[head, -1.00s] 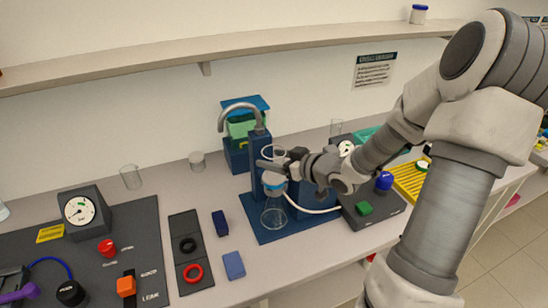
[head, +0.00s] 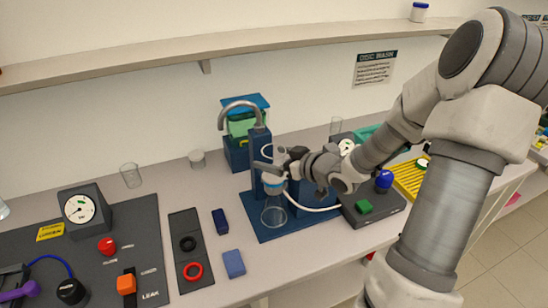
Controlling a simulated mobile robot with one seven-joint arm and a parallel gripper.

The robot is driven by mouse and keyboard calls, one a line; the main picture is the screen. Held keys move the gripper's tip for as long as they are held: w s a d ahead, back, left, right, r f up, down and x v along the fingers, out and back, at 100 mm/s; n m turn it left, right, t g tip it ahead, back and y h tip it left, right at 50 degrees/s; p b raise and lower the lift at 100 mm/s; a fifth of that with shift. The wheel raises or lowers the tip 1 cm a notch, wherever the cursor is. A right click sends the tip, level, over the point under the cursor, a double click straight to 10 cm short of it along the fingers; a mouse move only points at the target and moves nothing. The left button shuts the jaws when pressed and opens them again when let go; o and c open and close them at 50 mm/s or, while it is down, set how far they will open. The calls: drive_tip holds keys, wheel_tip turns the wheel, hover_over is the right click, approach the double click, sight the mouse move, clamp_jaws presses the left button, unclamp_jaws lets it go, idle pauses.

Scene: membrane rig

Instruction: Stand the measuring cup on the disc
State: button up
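My gripper (head: 268,166) is at the blue stand in the middle of the bench, just above the filter head. The filter head (head: 273,186) is white and blue and sits on top of a clear flask (head: 274,212). The disc cannot be made out clearly; the top of the filter head is partly hidden by my gripper. A small greyish shape, possibly clear, shows at my fingers, but I cannot tell whether it is the measuring cup. The finger gap is too small to read. An upright clear vessel (head: 130,175) stands at the left back, apart from my gripper.
A white hose (head: 312,209) runs right from the filter head. A small pale cup (head: 197,160) stands behind. A blue block (head: 234,264) lies in front. Bench between the cup and dark tray is clear.

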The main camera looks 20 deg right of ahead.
drive_tip(key=p+v, duration=0.2)
drive_tip(key=v, duration=1.5)
drive_tip(key=shift+s, duration=0.2)
drive_tip(key=shift+d+r, duration=0.1)
drive_tip(key=shift+d, duration=0.05)
